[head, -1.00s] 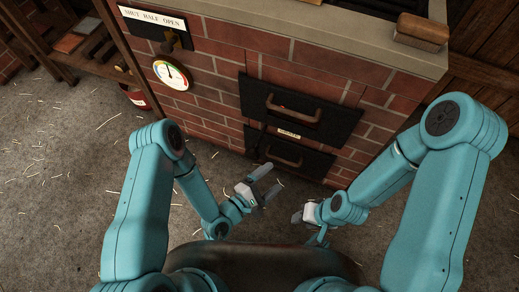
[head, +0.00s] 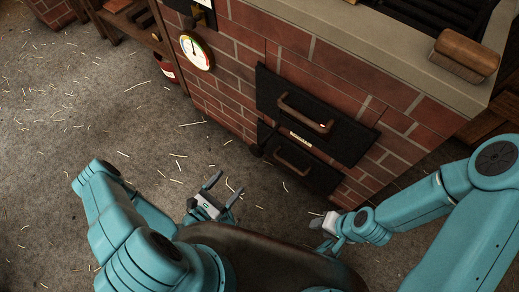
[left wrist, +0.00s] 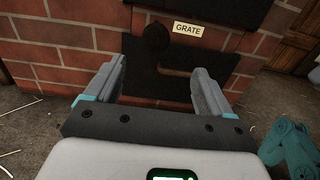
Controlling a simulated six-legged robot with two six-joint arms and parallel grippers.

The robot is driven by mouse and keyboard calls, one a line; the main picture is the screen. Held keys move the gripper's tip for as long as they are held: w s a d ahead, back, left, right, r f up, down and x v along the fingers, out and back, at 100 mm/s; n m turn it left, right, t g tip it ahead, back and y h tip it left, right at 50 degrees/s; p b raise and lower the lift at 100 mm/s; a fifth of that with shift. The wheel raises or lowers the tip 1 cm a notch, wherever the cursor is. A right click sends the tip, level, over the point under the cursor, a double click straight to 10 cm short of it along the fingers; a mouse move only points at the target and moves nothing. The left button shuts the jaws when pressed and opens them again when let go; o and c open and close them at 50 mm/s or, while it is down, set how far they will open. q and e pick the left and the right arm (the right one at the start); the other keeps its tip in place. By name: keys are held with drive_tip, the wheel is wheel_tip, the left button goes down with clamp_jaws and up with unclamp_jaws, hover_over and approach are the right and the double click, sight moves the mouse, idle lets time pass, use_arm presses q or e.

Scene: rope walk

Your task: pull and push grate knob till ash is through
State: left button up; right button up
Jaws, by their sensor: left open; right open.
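The grate knob (head: 257,150) is a dark round knob on the brick stove front, left of the small GRATE label (head: 300,139). In the left wrist view the knob (left wrist: 156,37) shows ahead, beyond and above the gap between the fingers, beside the label (left wrist: 188,29). My left gripper (head: 226,187) is open and empty, pointing at the stove, short of the knob and apart from it. It also shows in the left wrist view (left wrist: 158,70). My right gripper (head: 322,221) is open, low in front of the stove's right part. No ash is visible.
Two black doors with bar handles, the upper door (head: 345,137) and the lower door (head: 318,176), sit beside the knob. A gauge (head: 197,52) is on the wall. A brush (head: 465,53) lies on the ledge. Straw-strewn floor (head: 120,140) is open at left.

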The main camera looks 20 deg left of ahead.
use_arm(q)
drive_tip(key=x, duration=0.5)
drive_tip(key=b+x, duration=0.1)
drive_tip(key=x, duration=0.4)
drive_tip(key=b+x, duration=0.1)
drive_tip(key=x, duration=0.5)
drive_tip(key=shift+w+a+f, duration=0.1)
drive_tip(key=shift+a, duration=0.2)
